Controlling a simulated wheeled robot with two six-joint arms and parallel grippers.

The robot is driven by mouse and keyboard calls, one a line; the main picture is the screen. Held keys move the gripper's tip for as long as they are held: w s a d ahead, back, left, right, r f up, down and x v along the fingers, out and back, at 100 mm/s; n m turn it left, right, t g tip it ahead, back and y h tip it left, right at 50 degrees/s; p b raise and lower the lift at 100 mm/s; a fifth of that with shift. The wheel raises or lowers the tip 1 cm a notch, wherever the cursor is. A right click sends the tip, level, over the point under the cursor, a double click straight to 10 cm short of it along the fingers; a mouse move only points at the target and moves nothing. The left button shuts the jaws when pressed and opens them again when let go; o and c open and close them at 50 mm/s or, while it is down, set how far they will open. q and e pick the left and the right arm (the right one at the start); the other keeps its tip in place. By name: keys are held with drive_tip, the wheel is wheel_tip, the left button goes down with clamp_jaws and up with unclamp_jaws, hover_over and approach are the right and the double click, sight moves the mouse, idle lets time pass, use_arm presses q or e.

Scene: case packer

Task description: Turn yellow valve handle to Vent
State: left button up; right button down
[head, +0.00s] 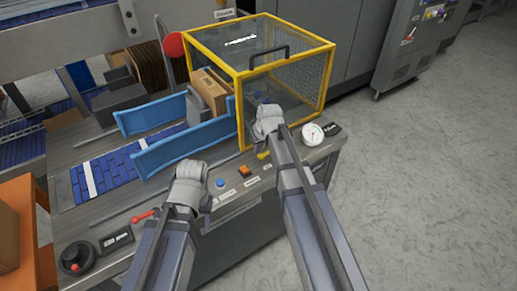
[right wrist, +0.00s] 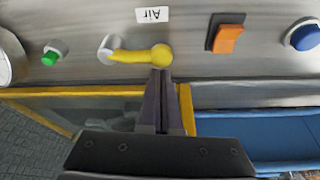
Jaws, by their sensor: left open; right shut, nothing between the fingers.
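The yellow valve handle (right wrist: 140,55) is a short lever on a silver pivot, beside a label reading "Air" that appears upside down in the right wrist view. It lies sideways, its round knob to the right of the pivot there. A bit of yellow handle (head: 263,155) shows in the head view beside my right arm. My right gripper (right wrist: 161,74) is shut and empty, its fingertips right at the knob; I cannot tell whether they touch. In the head view the right gripper (head: 267,118) is by the yellow-framed guard. My left gripper (head: 190,172) is open above the panel's left part. No Vent mark is readable.
An orange rocker switch (right wrist: 228,38), a blue button (right wrist: 303,37) and a green button (right wrist: 52,55) flank the handle. A pressure gauge (head: 312,134) sits at the panel's right end. The yellow-framed guard (head: 240,110) stands close behind. Blue rails (head: 180,148) line the conveyor.

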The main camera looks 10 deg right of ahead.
drive_tip(key=shift+s+d+n+y, duration=0.1)
drive_tip(key=shift+s+n+y, duration=0.3)
drive_tip(key=shift+n, duration=0.4)
drive_tip(key=s+n, duration=0.1)
drive_tip(key=n, duration=0.2)
drive_tip(key=shift+s+d+g+y, duration=0.3)
drive_tip(key=shift+s, duration=0.1)
drive_tip(key=n, duration=0.1)
drive_tip(key=s+d+n, duration=0.1)
drive_tip(key=n, duration=0.1)
drive_tip(key=s+n+g+y, duration=0.1)
drive_tip(key=shift+d+n, duration=0.3)
drive_tip(key=n, duration=0.1)
drive_tip(key=d+n+g, duration=0.1)
drive_tip(key=shift+s+d+n+y, duration=0.1)
drive_tip(key=shift+s+n+y, duration=0.2)
drive_tip(key=shift+s, duration=0.05)
drive_tip(key=shift+s+d, duration=0.15)
drive_tip(key=shift+d, duration=0.05)
drive_tip(key=shift+s+d, duration=0.25)
drive_tip(key=shift+d, duration=0.8)
